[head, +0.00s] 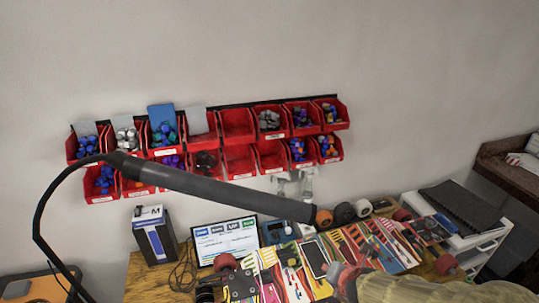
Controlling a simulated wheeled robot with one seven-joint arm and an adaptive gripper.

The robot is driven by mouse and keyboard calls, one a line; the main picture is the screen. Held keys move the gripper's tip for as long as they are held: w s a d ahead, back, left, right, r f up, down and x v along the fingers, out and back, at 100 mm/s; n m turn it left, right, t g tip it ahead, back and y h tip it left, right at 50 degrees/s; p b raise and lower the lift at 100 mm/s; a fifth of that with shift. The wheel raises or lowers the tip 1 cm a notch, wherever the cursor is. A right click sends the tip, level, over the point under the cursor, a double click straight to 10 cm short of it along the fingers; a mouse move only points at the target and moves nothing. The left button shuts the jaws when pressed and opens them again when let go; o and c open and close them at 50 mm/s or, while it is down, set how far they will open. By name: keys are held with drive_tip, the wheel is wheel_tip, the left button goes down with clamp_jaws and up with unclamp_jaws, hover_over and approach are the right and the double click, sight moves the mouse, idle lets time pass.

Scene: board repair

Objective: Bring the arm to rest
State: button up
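My gripper is not visible in the head view, so its fingers and anything in them are hidden from me. A long dark grey tube (215,190) slants across the middle of the view, with a thin black cable curving down from its left end. I cannot tell for certain what it belongs to. A pale yellow, blurred form (430,291) fills part of the bottom right edge; I cannot tell what it is.
A wooden bench (146,272) carries colourful boards (372,243), loose wheels (344,213), a screen (226,241) and a dark box (155,238). Red bins (237,127) hang in two rows on the wall. A white shelf unit (480,240) stands at right.

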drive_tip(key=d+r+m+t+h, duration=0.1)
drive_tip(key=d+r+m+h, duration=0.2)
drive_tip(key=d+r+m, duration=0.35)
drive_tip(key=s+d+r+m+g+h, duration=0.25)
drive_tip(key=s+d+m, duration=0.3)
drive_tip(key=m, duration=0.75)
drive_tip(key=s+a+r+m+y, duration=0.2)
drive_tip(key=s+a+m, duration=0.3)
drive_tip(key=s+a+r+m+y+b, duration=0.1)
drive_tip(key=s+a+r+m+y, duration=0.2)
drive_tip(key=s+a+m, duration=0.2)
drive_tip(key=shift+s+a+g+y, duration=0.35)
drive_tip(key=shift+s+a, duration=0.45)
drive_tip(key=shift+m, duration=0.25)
